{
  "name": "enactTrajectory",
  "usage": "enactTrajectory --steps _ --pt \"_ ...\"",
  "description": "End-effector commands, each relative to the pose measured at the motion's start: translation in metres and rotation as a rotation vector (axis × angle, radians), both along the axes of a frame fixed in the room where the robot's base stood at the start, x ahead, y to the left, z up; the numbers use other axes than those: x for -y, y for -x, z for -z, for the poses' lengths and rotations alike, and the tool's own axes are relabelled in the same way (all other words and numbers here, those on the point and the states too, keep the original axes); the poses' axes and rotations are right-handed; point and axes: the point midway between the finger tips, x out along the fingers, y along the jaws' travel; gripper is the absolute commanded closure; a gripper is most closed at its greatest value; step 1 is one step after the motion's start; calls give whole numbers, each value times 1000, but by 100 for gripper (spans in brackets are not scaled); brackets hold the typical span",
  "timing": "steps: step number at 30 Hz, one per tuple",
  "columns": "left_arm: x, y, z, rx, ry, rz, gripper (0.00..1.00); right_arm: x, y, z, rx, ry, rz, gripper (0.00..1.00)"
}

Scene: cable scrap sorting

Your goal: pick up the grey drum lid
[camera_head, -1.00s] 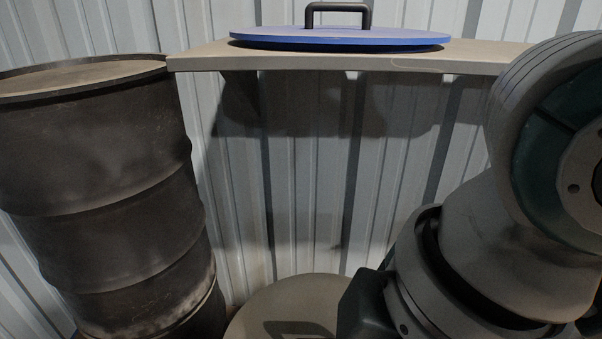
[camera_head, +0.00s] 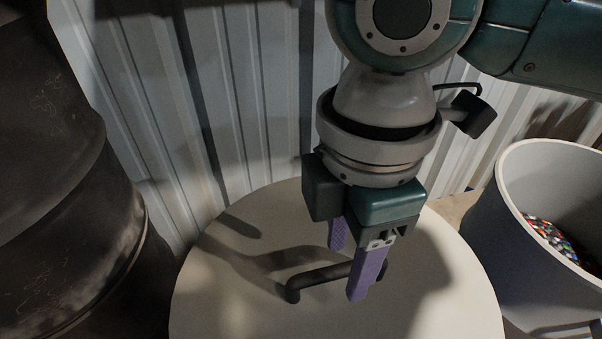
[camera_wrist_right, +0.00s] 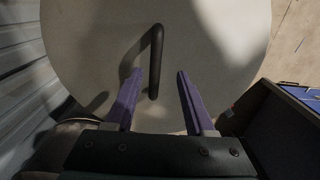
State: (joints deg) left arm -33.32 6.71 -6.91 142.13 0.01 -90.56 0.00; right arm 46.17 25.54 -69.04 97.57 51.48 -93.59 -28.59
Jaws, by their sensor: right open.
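The grey drum lid (camera_head: 440,290) is a wide, round, pale disc with a dark bar handle (camera_head: 312,278), lying flat low in the head view. The lid (camera_wrist_right: 215,40) and its handle (camera_wrist_right: 155,50) also show in the right wrist view. My right gripper (camera_head: 348,271) points down at the lid with its purple fingers apart. In the head view one finger is behind the handle and one in front. In the right wrist view the handle lies between the fingers of the gripper (camera_wrist_right: 158,80), closer to the left one. I see no grip on it. My left gripper is not in view.
A dark, ribbed drum (camera_head: 60,190) stands close on the left. A grey round bin (camera_head: 490,225) with multicoloured scraps (camera_head: 550,240) stands on the right. A corrugated wall (camera_head: 200,110) is behind. A dark box-like thing with blue (camera_wrist_right: 305,98) is at the wrist view's right edge.

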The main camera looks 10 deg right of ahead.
Motion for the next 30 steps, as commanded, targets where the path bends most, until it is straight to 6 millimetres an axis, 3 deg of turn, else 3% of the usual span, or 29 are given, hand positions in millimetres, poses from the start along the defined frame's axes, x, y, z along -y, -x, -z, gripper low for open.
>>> enactTrajectory --steps 3,9,30 --pt "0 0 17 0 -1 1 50 -1 -5 25 -1 2 0 46" --pt "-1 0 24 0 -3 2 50 -1 -6 44 2 1 -1 46" --pt "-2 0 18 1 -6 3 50 -1 -5 48 1 1 -1 46"
